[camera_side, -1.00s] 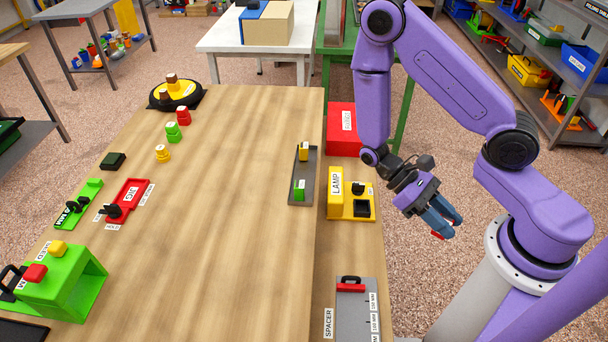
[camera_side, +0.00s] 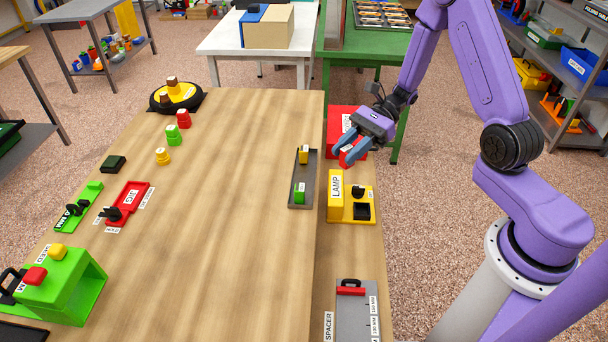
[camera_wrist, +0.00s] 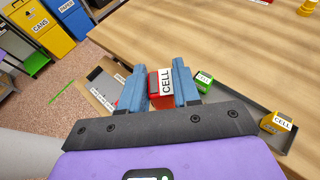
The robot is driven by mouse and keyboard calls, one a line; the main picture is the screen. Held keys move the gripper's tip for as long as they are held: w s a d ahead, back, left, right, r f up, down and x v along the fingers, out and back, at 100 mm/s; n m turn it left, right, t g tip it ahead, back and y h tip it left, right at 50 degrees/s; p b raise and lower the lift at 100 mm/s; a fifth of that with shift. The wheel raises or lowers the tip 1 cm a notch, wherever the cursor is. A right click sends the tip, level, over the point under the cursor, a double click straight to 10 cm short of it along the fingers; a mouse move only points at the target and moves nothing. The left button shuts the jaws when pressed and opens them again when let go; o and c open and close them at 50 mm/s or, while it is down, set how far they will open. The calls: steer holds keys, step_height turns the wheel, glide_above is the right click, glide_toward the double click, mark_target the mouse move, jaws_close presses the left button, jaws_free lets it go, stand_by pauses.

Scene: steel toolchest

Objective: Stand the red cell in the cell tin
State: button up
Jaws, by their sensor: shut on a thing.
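My gripper (camera_side: 346,153) is shut on the red cell (camera_side: 353,154). In the wrist view, the red cell (camera_wrist: 159,84) shows its white CELL label between the two blue fingers (camera_wrist: 160,92). The cell tin is a shallow dark grey tray (camera_side: 302,178) at the table's right edge. A yellow cell (camera_side: 304,152) stands at its far end and a green cell (camera_side: 299,193) lies or stands nearer its front. The gripper is right of the tin in the side view, with the red cell held in the air, apart from it.
The yellow LAMP unit (camera_side: 335,206) stands right of the tin, below my gripper in the picture. A red box (camera_side: 340,119) stands behind my gripper. The spacer tray (camera_side: 357,312) is at the front right. The middle of the table (camera_side: 230,200) is clear.

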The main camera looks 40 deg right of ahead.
steer(key=w+f, duration=0.3)
steer(key=w, duration=0.1)
steer(key=w+a+f, duration=0.1)
steer(key=w+f, duration=0.2)
steer(key=w, duration=0.2)
steer(key=w+f, duration=0.3)
steer(key=w, duration=0.1)
steer(key=shift+w+a+f, duration=0.15)
steer(key=shift+a+f, duration=0.05)
steer(key=shift+a, duration=0.05)
steer(key=shift+w+f, duration=0.1)
steer(key=shift+f, duration=0.1)
steer(key=shift+w+f, duration=0.1)
steer(key=shift+f, duration=1.45)
steer(key=shift+f, duration=0.1)
steer(key=o, duration=1.1)
steer(key=shift+c, duration=0.2)
